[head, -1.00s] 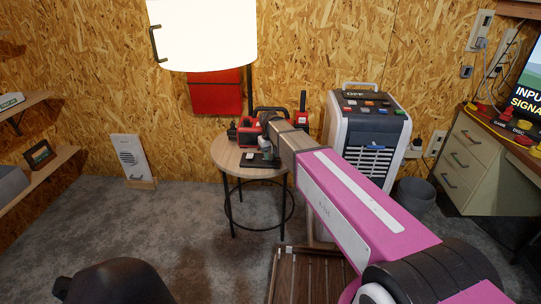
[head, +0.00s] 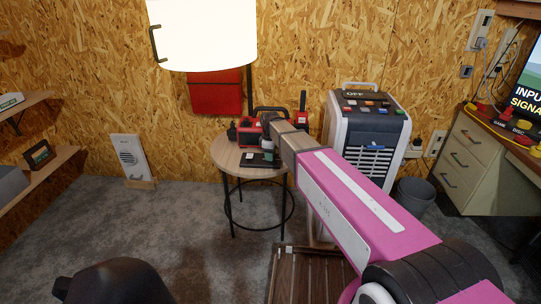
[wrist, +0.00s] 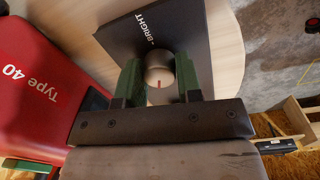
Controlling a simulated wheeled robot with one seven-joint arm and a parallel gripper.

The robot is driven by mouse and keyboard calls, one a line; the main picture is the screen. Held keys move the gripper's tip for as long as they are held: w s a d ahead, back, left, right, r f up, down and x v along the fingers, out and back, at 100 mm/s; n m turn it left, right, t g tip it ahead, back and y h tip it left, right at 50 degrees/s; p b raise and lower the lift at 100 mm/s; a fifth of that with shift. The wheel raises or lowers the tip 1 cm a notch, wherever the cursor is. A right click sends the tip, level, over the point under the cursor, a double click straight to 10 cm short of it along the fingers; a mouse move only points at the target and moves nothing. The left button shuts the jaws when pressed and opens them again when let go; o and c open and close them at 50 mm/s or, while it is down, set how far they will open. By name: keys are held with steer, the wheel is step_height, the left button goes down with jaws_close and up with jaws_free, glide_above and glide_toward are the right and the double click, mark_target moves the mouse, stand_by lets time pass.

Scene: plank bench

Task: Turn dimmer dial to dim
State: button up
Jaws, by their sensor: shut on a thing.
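The dimmer is a dark flat box (wrist: 118,30) with the word BRIGHT on its top. It lies on the round wooden table, and it also shows in the head view (head: 250,163). Its round pale dial (wrist: 159,60) has a small red mark on the side facing the wrist camera. My gripper (wrist: 159,80) is shut on the dial, with a green-padded finger on each side; it also shows in the head view (head: 267,149). The fingers and palm hide part of the dial and box. The lamp's shade (head: 202,35) glows bright white.
A red case marked Type 40 (wrist: 40,75) stands close to my gripper on the left in the wrist view. The round table (head: 228,160) also holds red and black items at the back. A portable cooler (head: 370,130) stands to the right.

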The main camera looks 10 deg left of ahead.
steer(key=shift+n, duration=2.1)
steer(key=o, duration=0.9)
steer(key=shift+o, duration=0.2)
step_height(320, 180, up, 11)
steer(key=shift+s, duration=0.2)
steer(key=shift+d+f, duration=0.1)
steer(key=shift+f, duration=0.05)
